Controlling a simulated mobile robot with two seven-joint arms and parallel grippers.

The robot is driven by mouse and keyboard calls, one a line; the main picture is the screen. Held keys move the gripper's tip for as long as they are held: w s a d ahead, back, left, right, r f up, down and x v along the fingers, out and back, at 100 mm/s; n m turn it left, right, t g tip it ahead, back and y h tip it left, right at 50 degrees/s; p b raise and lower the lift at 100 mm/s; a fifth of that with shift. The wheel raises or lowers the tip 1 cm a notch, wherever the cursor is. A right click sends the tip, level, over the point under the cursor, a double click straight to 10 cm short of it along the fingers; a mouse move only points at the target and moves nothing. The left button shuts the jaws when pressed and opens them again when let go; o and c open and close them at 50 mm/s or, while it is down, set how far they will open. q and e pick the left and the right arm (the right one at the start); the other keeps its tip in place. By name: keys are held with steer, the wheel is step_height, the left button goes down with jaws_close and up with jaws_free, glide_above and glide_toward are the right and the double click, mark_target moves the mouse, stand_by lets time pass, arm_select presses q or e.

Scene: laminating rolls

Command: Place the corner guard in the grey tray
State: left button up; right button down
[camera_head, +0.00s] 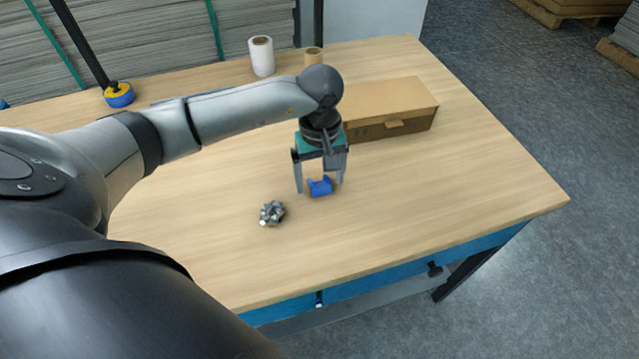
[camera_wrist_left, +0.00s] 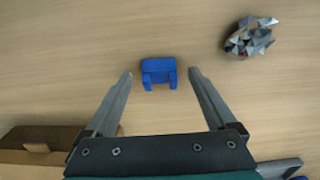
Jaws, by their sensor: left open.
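A small blue U-shaped piece (camera_head: 320,187), which I take for the corner guard, lies on the wooden table. It also shows in the left wrist view (camera_wrist_left: 158,72), lined up between the fingertips. My left gripper (camera_head: 319,188) points down over it, open, with one finger to each side and a visible gap from the piece. I cannot tell how far above the table the fingertips are. No grey tray shows clearly. A thin grey edge (camera_head: 160,100) shows behind my left arm, mostly hidden; I cannot tell what it is. My right gripper is not in view.
A faceted silver metal piece (camera_head: 271,213) lies left of the gripper. A cardboard box (camera_head: 395,107) stands close behind to the right. A white roll (camera_head: 261,57), a cardboard tube (camera_head: 313,56) and a blue-yellow round item (camera_head: 119,95) stand at the back. The front right tabletop is clear.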

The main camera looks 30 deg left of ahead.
mark_target(320, 185)
arm_select(q)
steer(key=c, duration=0.5)
jaws_close()
stand_by(0.3)
step_height(320, 185, up, 20)
steer(key=p, duration=0.3)
steer(key=s+d+f+m, duration=0.1)
steer(key=s+d+m, duration=0.4)
steer(key=d+m, duration=0.3)
steer(key=shift+s+d+f+m, duration=0.2)
steer(key=shift+s+d+m, duration=0.1)
steer(key=shift+m, duration=0.7)
